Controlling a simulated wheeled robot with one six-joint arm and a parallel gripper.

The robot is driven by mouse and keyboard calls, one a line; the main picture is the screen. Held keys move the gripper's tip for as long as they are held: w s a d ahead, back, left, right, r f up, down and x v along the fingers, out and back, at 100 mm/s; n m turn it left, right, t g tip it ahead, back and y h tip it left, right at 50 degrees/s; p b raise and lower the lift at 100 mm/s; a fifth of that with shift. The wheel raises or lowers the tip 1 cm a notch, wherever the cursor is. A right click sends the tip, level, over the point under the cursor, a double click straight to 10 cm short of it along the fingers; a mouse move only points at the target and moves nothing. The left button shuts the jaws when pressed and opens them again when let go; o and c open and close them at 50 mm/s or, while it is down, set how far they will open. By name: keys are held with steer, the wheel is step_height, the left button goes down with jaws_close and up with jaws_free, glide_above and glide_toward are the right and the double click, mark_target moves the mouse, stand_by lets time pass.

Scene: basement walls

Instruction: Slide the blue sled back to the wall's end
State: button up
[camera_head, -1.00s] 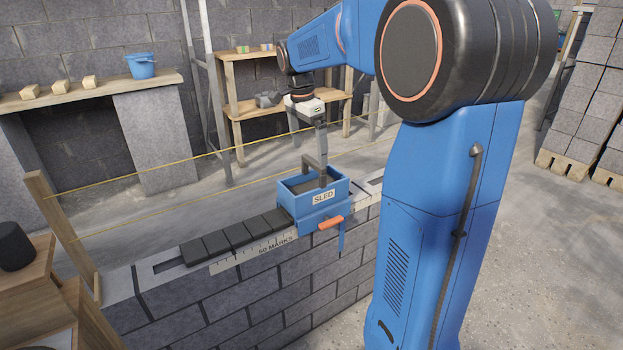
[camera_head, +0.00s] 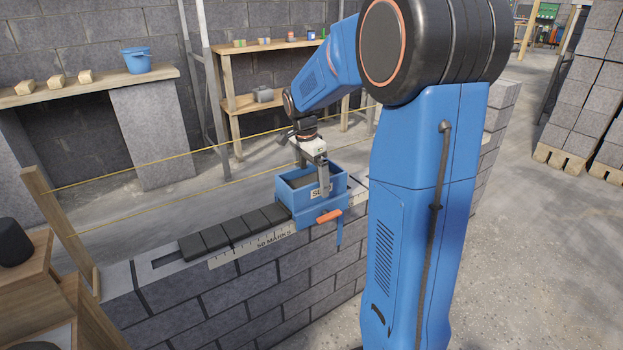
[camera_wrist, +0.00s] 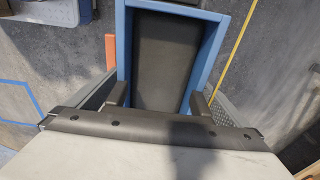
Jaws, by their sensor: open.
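The blue sled (camera_head: 302,211) is an open box labelled SLED, sitting on top of the block wall (camera_head: 300,262). An orange handle (camera_head: 329,216) sticks out of its near side. My gripper (camera_head: 322,185) is over the sled's right end, its near finger partly covering the label. In the wrist view the sled's blue rim (camera_wrist: 124,55) and dark inside show ahead, and my open gripper (camera_wrist: 160,100) has its two fingers apart, one by each long side of the box. Whether the fingers touch the sides, I cannot tell.
Dark strips (camera_head: 235,230) lie on the wall top left of the sled, beside a scale marked 50 MARKS (camera_head: 255,246). A yellow string (camera_head: 150,163) runs behind the wall from a wooden post (camera_head: 58,225). Wooden boxes (camera_head: 38,290) stand at the left end.

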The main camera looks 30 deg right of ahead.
mark_target(288, 189)
steer(key=shift+f, duration=0.1)
steer(key=c, duration=1.9)
steer(key=shift+f, duration=0.1)
steer(key=shift+a, duration=0.1)
steer(key=shift+s+a+f, duration=0.1)
steer(key=shift+a, duration=1.25)
steer(key=shift+s+a+f, duration=0.1)
steer(key=shift+a, duration=2.5)
steer(key=shift+c, duration=0.2)
steer(key=shift+a, duration=0.15)
steer(key=shift+s+a+f, duration=0.1)
steer(key=shift+a, duration=1.85)
steer(key=shift+s+a, duration=0.1)
steer(key=shift+a, duration=1.8)
